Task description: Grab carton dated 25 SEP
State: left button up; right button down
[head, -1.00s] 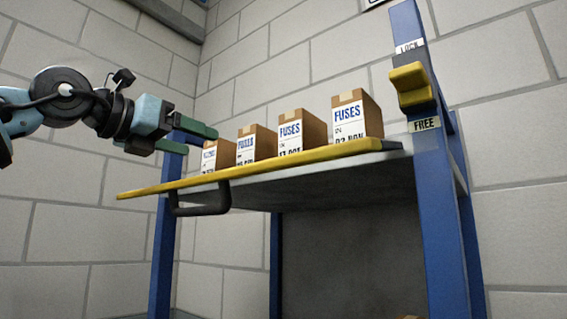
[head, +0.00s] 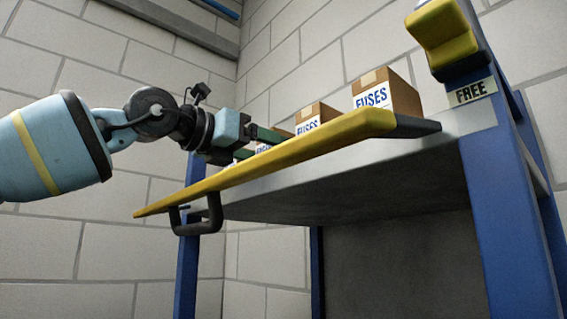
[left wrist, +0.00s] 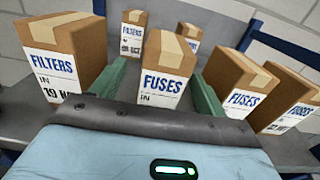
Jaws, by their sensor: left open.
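My left gripper (left wrist: 160,76) is open in the left wrist view, its green fingers on either side of a FUSES carton (left wrist: 167,62). I cannot tell how deep the carton sits between them, and its date is hidden below "IN". In the head view the left gripper (head: 258,146) reaches over the shelf's yellow front edge and partly covers the cartons there. Two FUSES cartons (head: 318,112) and (head: 398,92) show right of it, their dates hidden by the edge. No 25 SEP date is readable now. My right gripper is not in view.
A FILTERS carton (left wrist: 62,50) stands close left of the left gripper, and FUSES cartons (left wrist: 238,84) and (left wrist: 290,104) stand to its right. Smaller cartons (left wrist: 132,32) and (left wrist: 190,34) are behind. The yellow-edged shelf (head: 270,160) has a black handle (head: 200,220); a blue post (head: 510,200) bears a FREE label.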

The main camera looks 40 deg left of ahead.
pick_arm(q)
jog(key=shift+w+f, duration=0.15)
jog(key=shift+w, duration=0.15)
jog(key=w, duration=0.3)
jog(key=w+d+p, duration=0.1)
jog(key=shift+w+f, duration=0.2)
jog(key=shift+f, duration=0.1)
jog(key=shift+a, duration=0.1)
jog(key=shift+c, duration=1.3)
jog(key=c, duration=0.7)
jog(key=shift+c, duration=1.4)
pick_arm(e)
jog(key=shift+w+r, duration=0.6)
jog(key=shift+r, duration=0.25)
